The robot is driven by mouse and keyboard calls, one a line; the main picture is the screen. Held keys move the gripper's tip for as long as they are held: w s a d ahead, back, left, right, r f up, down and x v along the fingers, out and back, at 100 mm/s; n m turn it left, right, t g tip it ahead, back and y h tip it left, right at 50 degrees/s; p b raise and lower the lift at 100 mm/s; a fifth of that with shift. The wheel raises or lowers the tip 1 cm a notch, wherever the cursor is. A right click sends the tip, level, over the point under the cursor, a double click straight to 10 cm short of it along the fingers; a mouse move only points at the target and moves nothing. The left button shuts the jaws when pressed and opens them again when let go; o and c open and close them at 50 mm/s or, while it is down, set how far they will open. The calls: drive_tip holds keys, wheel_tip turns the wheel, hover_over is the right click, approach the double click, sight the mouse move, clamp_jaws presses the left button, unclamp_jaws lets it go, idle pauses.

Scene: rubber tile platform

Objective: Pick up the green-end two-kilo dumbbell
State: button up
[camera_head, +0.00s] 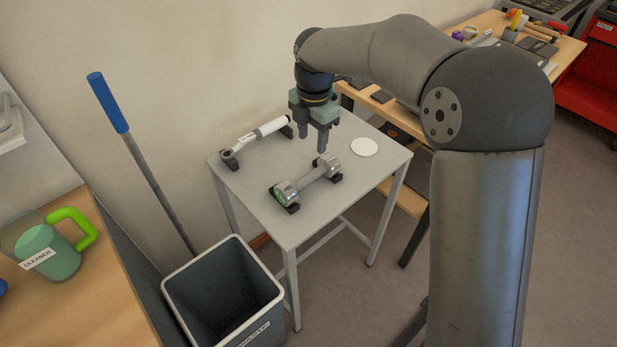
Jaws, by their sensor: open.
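A metal dumbbell (308,179) lies on black rests on a small grey table (290,223). Its near-left end (283,192) shows a green face; its far-right end is grey. My gripper (323,149) points down above the table, just behind and above the far-right end of the dumbbell. Its jaws are open and empty. In this view the fingertips come close to the far-right end, but I cannot tell the exact height gap. No weight marking on the dumbbell is readable.
A white-handled tool (261,133) lies on black rests at the table's back. A white disc (364,147) lies at right. A grey bin (224,296) and a blue-handled pole (143,160) stand at left. A cluttered wooden bench (564,52) is behind right.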

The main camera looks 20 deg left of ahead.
hover_over(309, 174)
drive_tip(key=f, duration=0.8)
drive_tip(key=shift+s+d+f, duration=0.3)
drive_tip(key=shift+d+f, duration=0.05)
drive_tip(key=shift+d, duration=0.05)
drive_tip(key=shift+w+a+f+p, duration=0.1)
drive_tip(key=shift+a+f+p, duration=0.15)
drive_tip(key=shift+f, duration=1.1)
drive_tip(key=shift+a+f+p, duration=0.1)
drive_tip(key=shift+f+p, duration=0.2)
drive_tip(key=shift+f, duration=1.05)
clamp_jaws()
drive_tip(key=shift+r, duration=0.1)
drive_tip(key=shift+w+a+r, duration=0.1)
drive_tip(key=shift+r, duration=0.05)
